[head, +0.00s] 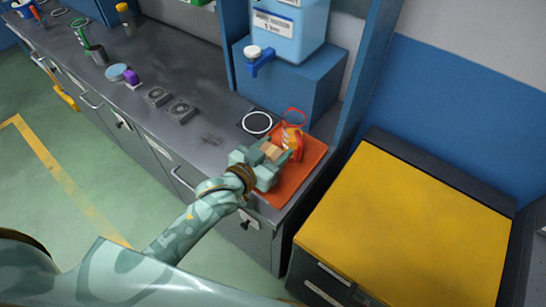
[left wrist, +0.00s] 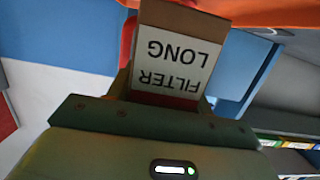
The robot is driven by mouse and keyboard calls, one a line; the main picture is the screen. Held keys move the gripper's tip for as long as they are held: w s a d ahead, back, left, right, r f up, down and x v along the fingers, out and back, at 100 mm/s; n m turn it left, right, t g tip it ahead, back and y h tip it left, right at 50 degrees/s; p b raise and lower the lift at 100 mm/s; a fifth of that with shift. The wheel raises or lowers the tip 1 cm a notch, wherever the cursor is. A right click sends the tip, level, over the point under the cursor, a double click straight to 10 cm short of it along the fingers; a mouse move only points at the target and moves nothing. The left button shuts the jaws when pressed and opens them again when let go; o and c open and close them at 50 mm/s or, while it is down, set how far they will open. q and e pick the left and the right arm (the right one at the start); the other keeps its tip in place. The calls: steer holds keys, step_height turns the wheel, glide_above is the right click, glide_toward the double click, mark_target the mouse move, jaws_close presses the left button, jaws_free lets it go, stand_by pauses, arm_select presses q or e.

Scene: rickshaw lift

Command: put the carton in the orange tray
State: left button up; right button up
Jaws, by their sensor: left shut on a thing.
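My left gripper (head: 268,160) is over the orange tray (head: 312,157) at the right end of the grey counter. It is shut on the carton, whose tan top (head: 273,151) shows between the fingers in the head view. In the left wrist view the carton (left wrist: 172,58) has a white label reading "FILTER LONG", upside down, and brown edges. My right gripper is not in view.
A red and yellow item (head: 292,141) and a clear red-rimmed item (head: 294,117) are at the tray's back. A white ring (head: 257,122) lies behind the gripper. A blue water container (head: 290,25) stands on a blue box (head: 285,85). A yellow-topped cabinet (head: 405,225) stands right.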

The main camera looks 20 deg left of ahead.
arm_select(q)
step_height(320, 180, down, 3)
steer(key=shift+a+r+b, duration=0.1)
steer(key=shift+b, duration=0.3)
steer(key=o, duration=1.1)
steer(key=shift+s, duration=0.2)
steer(key=p+v, duration=0.2)
steer(key=v, duration=0.9)
steer(key=shift+s+a, duration=0.2)
steer(key=shift+s, duration=0.15)
